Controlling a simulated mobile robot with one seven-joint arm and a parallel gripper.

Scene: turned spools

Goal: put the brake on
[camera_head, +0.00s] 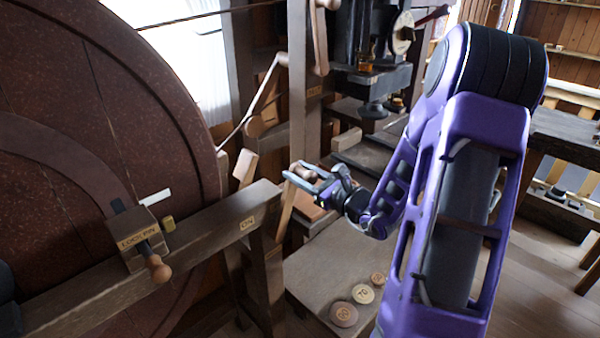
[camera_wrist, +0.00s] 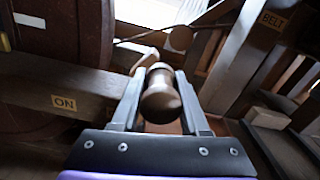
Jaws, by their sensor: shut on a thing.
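My gripper (camera_head: 303,178) is at the end of the beam in the head view. It is shut on a turned wooden handle (camera_wrist: 160,97), which stands between the two fingers in the wrist view. The handle tops a light wooden lever (camera_head: 286,208) that leans beside the beam's end post. The beam (camera_head: 205,235) carries an "ON" label (camera_head: 247,222), left of the lever; that label also shows in the wrist view (camera_wrist: 64,103). A large red-brown wheel (camera_head: 110,110) stands behind the beam. A pale wooden block (camera_head: 245,167) sits by its rim. Whether it touches the rim is unclear.
A lock pin block (camera_head: 138,238) with a wooden knob sits on the beam at left. A low bench (camera_head: 325,270) carries several round numbered discs at its front. Posts and machinery (camera_head: 370,75) stand behind my gripper. A "BELT" label (camera_wrist: 273,20) is at upper right in the wrist view.

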